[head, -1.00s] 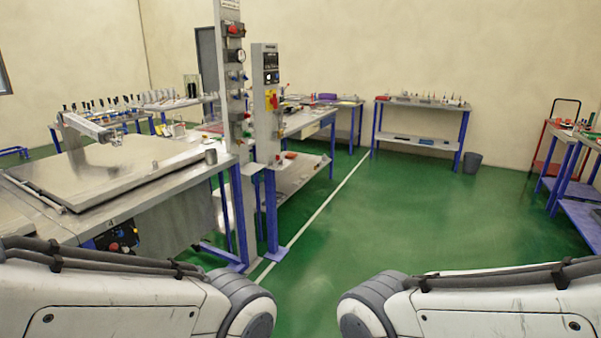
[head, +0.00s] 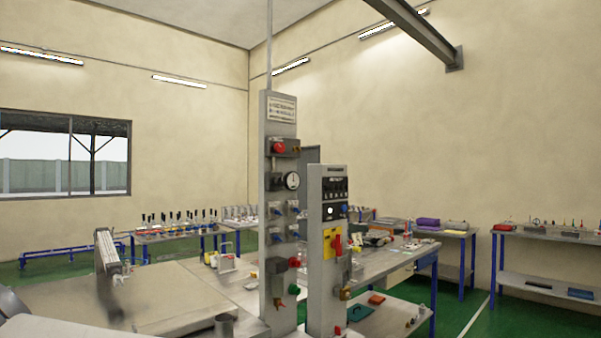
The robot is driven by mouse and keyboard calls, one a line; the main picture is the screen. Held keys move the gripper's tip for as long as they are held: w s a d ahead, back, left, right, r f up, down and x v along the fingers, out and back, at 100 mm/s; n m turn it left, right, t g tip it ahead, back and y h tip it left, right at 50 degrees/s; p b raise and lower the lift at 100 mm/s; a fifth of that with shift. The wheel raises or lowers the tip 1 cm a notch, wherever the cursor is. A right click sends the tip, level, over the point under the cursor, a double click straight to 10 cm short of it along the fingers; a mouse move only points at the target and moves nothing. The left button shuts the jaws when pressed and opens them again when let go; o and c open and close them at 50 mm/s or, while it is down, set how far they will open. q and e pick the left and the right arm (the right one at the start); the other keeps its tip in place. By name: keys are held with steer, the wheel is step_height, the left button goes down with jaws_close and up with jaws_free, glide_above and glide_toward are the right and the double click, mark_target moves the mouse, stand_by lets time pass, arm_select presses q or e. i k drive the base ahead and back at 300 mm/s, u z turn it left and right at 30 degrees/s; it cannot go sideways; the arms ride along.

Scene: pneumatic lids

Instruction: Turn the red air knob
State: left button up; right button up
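A red knob (head: 279,147) sits on a grey box near the top of a tall grey column, below a white label plate. A round dial gauge (head: 292,181) is just under it. A smaller red part (head: 295,262) sits lower on the same column. A red handle (head: 338,245) on a yellow plate is on the shorter grey panel to the right. I cannot tell from its look alone which of these is the air knob. Neither of my grippers is in view, and nothing touches the knobs.
Several small blue-handled parts line the column. Workbenches with tools stand behind and right. Green floor shows at the right.

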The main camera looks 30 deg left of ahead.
mark_target(279, 148)
steer(key=u, duration=0.55)
steer(key=i, duration=1.65)
steer(key=u, duration=0.65)
